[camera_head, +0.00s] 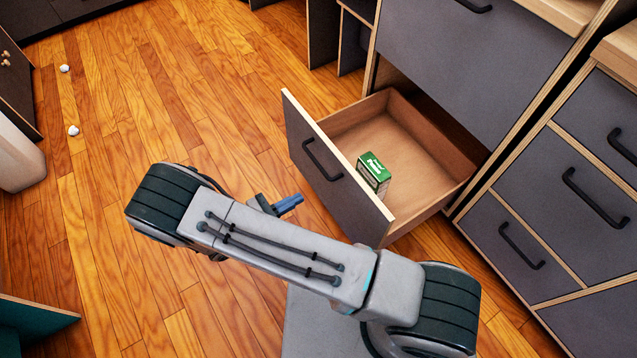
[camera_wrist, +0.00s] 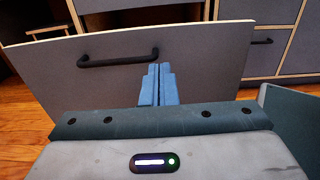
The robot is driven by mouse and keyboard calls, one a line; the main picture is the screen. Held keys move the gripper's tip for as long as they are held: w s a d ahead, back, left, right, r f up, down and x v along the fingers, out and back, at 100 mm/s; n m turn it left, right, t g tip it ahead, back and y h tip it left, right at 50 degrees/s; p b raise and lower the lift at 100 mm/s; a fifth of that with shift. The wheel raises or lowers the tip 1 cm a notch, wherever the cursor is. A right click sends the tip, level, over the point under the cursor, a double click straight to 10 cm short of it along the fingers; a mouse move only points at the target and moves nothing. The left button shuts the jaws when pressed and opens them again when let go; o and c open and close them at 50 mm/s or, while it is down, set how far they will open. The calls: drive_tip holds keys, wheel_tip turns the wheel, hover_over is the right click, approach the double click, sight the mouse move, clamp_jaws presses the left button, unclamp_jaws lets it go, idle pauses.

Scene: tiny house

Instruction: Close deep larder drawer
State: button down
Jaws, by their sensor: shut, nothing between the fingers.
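The deep larder drawer (camera_head: 335,182) is pulled well out from the lower part of a grey cabinet, in the middle right of the head view. It has a grey front with a black bar handle (camera_head: 322,160) and a bare wooden inside. A green box (camera_head: 373,172) stands inside it near the front. My gripper (camera_head: 294,202) is in front of the drawer front, partly hidden behind my arm. In the wrist view, its blue fingers (camera_wrist: 157,85) are together and empty. They point at the grey drawer front (camera_wrist: 200,55), just below and right of the handle's middle. I cannot tell whether they touch it.
A grey cabinet with shut drawers (camera_head: 560,190) stands to the right. A large shut drawer front (camera_head: 455,60) is above the open one. Two small white objects (camera_head: 73,130) lie on the wooden floor at the left. The floor left of the drawer is mostly clear.

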sight(346, 172)
drive_tip(key=b+x, duration=0.2)
drive_tip(key=x, duration=1.1)
drive_tip(key=shift+w+d, duration=0.15)
drive_tip(key=shift+d, duration=0.1)
